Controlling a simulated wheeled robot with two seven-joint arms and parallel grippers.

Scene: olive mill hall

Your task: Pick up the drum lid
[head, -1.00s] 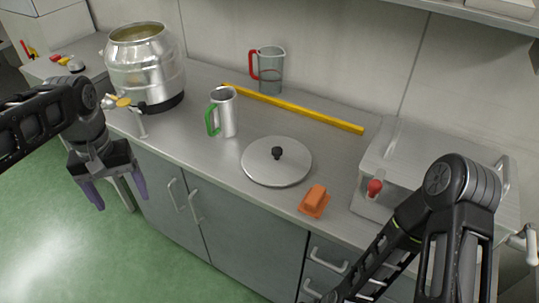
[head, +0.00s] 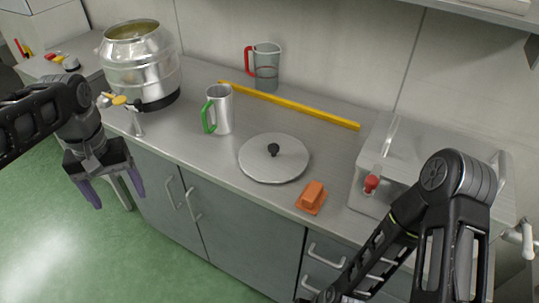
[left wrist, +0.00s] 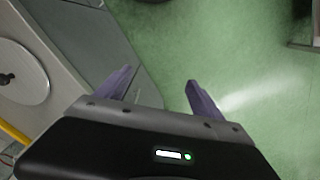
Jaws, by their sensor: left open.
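The drum lid (head: 258,167) is a round, flat grey metal disc with a black knob (head: 273,149) at its centre. It lies flat on the steel counter near the front edge. It also shows at the left edge of the left wrist view (left wrist: 24,88). My left gripper (head: 119,196) is open and empty, with purple fingers pointing down, in front of the counter over the green floor, left of the lid. In the left wrist view my left gripper (left wrist: 158,92) has nothing between its fingers. My right arm comes in at lower right; its gripper's fingers are not visible.
On the steel counter (head: 200,150), a green-handled metal jug (head: 222,112) stands behind-left of the lid. An orange block (head: 312,196) lies front-right. A yellow bar (head: 300,106) and red-handled clear jug (head: 267,70) are behind. A steel drum (head: 140,75) stands left, a metal box (head: 410,150) right.

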